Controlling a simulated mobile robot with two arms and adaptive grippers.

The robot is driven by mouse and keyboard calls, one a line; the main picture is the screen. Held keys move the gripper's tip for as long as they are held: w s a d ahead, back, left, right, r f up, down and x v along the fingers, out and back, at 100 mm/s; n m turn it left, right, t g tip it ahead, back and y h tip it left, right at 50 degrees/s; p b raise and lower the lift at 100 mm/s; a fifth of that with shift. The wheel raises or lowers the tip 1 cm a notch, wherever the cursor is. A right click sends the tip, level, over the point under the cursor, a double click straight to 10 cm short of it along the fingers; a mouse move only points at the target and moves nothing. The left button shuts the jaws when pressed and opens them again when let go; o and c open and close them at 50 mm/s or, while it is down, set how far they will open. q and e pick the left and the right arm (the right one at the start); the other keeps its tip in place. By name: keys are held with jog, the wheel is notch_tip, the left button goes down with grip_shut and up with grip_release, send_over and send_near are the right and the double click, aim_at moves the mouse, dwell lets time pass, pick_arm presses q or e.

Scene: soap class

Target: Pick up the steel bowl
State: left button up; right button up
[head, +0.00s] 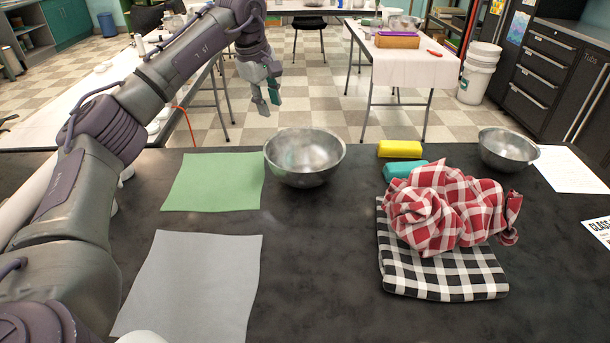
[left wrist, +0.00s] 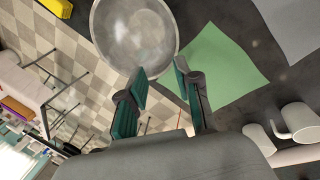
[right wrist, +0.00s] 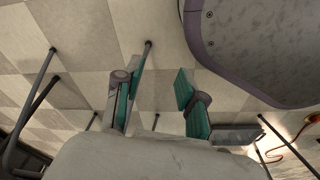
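A steel bowl (head: 304,160) stands upright on the dark table near its far edge, beside a green sheet. A second, similar steel bowl (head: 508,150) stands at the far right. My left gripper (head: 268,98) hangs above and beyond the far edge, near the first bowl and apart from it. In the left wrist view that bowl (left wrist: 135,38) lies just past the fingertips of the left gripper (left wrist: 161,74), which are parted with nothing between them. My right gripper (right wrist: 160,82) is open and empty over the checkered floor. It is outside the head view.
A green sheet (head: 214,182) and a grey sheet (head: 190,285) lie left of the bowl. Yellow (head: 400,149) and teal (head: 404,169) blocks and a red checkered cloth (head: 445,208) on a folded black-and-white cloth (head: 440,275) lie to the right. The table's middle front is clear.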

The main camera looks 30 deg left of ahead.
pick_arm(q)
notch_tip(320, 180, down, 7)
jog(key=b, duration=1)
send_near(284, 177)
jog(key=x, duration=0.3)
jog(key=b+x, duration=0.1)
jog(key=x, duration=0.1)
jog(key=shift+w+a+f, duration=0.1)
jog(key=shift+w+a, duration=0.2)
jog(key=b+x, duration=0.1)
jog(key=x, duration=0.4)
jog(key=shift+s+d+f, duration=0.1)
jog(key=shift+f, duration=0.25)
pick_arm(e)
jog(key=w+r+t, duration=0.1)
jog(key=w+r, duration=0.6)
jog(key=r, duration=0.6)
jog(key=shift+w+a, duration=0.3)
jog(key=shift+a, duration=0.15)
pick_arm(q)
grip_shut()
jog(key=shift+r, duration=0.1)
